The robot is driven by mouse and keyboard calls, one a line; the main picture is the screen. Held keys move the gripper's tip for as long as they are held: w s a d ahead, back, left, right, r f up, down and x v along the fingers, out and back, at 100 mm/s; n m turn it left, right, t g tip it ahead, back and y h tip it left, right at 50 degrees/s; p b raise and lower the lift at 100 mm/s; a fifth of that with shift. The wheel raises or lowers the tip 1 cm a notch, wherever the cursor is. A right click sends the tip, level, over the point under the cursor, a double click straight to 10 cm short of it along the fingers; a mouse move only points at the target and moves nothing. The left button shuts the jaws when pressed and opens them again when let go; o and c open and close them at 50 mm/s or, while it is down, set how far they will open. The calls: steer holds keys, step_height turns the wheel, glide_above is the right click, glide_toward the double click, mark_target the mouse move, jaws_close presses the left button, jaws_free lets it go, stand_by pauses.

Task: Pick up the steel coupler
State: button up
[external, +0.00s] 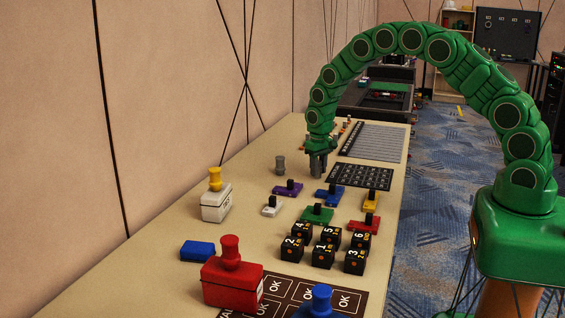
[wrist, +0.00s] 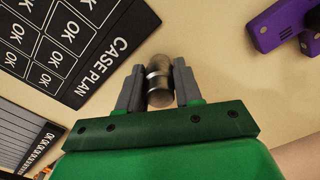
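The steel coupler (wrist: 158,80) is a short, shiny grey cylinder with a bright band round its middle. In the wrist view it stands between the two grey fingers of my gripper (wrist: 158,75). It nearly fills the space between them, and I cannot tell whether both fingers press on it. In the external view my gripper (external: 318,164) points down close to the table, and the coupler is not distinct among the fingers.
A purple block (external: 288,188), a blue block (external: 330,196) and the case plan board (external: 360,177) lie nearby. Numbered black cubes (external: 323,254) and a red stamp (external: 232,280) are nearer the camera.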

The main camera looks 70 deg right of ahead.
steer(key=c, duration=0.5)
steer(key=shift+c, duration=0.2)
steer(key=shift+r, duration=0.65)
steer(key=s+a+r, duration=0.5)
steer(key=s+r, duration=0.6)
steer(key=s, duration=0.2)
steer(key=shift+r, duration=0.35)
